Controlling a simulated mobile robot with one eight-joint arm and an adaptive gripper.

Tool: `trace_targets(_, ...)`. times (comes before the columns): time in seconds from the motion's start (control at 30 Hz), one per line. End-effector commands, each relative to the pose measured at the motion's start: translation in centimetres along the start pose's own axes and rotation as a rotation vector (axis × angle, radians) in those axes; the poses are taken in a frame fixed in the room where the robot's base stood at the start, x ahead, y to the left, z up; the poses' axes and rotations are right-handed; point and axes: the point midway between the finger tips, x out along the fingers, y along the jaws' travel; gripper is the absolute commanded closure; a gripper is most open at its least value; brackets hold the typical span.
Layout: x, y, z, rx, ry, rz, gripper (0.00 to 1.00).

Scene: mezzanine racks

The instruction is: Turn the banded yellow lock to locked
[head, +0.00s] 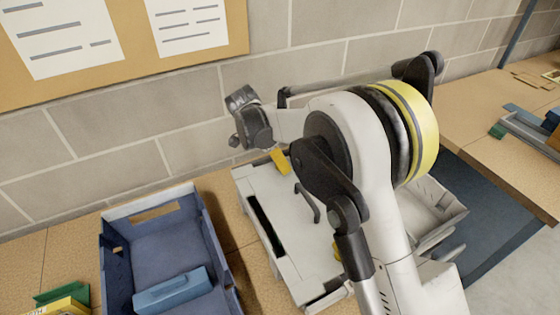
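A pale grey case or tray (262,205) lies on the bench, largely covered by my arm. A small yellow piece (280,161) shows at its far edge, and another yellow bit (337,252) peeks out beside my arm lower down. I cannot tell which is the banded lock; no band or lock position is readable on either. A thin dark hooked bar (307,203) stands over the case. The dark end parts of my arm, perhaps my gripper (250,120), are above and left of the far yellow piece. Its fingertips are not clear, and contact cannot be judged.
A blue bin (110,240) with a blue block (172,289) inside stands left of the case. Green and yellow items (62,302) lie at the lower left corner. A block wall (110,130) with a notice board (125,55) rises behind. Another bench (500,160) is at right.

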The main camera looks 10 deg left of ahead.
Motion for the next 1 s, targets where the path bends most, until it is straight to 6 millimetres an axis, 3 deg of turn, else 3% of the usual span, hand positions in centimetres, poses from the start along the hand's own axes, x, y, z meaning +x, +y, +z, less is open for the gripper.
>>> trace_targets(0.03,0.0,0.0,0.0,0.001,0.000,0.000,0.89)
trace_targets(0.07,0.0,0.0,0.0,0.001,0.000,0.000,0.45)
trace_targets(0.13,0.0,0.0,0.0,0.001,0.000,0.000,0.24)
trace_targets(0.43,-0.1,0.0,0.0,0.000,0.000,0.000,0.24)
trace_targets(0.57,-1.1,0.0,0.0,-0.001,0.000,0.000,0.24)
trace_targets(1.0,-10.0,0.0,0.0,-0.001,0.000,0.000,0.24)
